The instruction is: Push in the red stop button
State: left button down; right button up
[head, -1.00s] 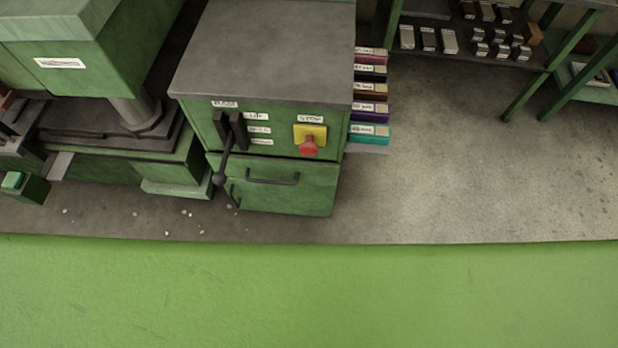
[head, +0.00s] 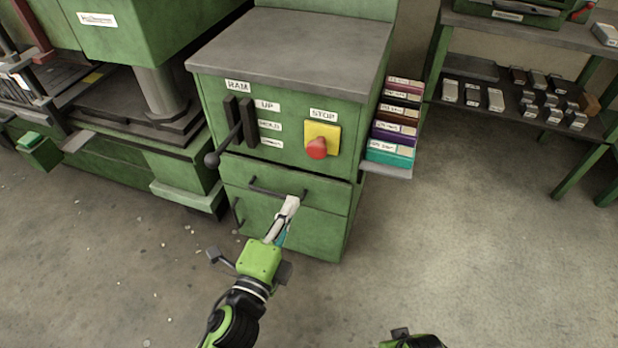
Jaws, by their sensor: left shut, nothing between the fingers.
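The red stop button (head: 317,149) sticks out from a yellow plate (head: 333,135) under a STOP label, on the front of the green cabinet (head: 290,90). My left gripper (head: 291,203) is shut and empty. In the picture it lies below and a little left of the button, over the drawer front, apart from the button. Part of my right arm (head: 412,340) shows at the bottom edge; its fingers are not clearly seen.
A RAM lever (head: 226,146) stands left of the button, and a drawer handle (head: 278,193) lies below it. Stacked coloured boxes (head: 391,134) sit at the cabinet's right side. A shelf (head: 510,100) stands further right. The floor on the right is clear.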

pick_arm(q)
jog(key=shift+r, duration=0.2)
jog(key=shift+w, duration=0.1)
send_near(315, 152)
jog(key=w, duration=0.2)
jog(key=x, duration=0.4)
jog(key=shift+w+d+f, duration=0.1)
jog(key=shift+w+d, duration=0.1)
jog(key=shift+d, duration=0.15)
jog(key=shift+w+d, duration=0.1)
jog(key=shift+w, duration=0.15)
pick_arm(e)
jog(key=shift+a+r, duration=0.1)
jog(key=shift+r, duration=0.25)
pick_arm(q)
jog(key=shift+w, duration=0.1)
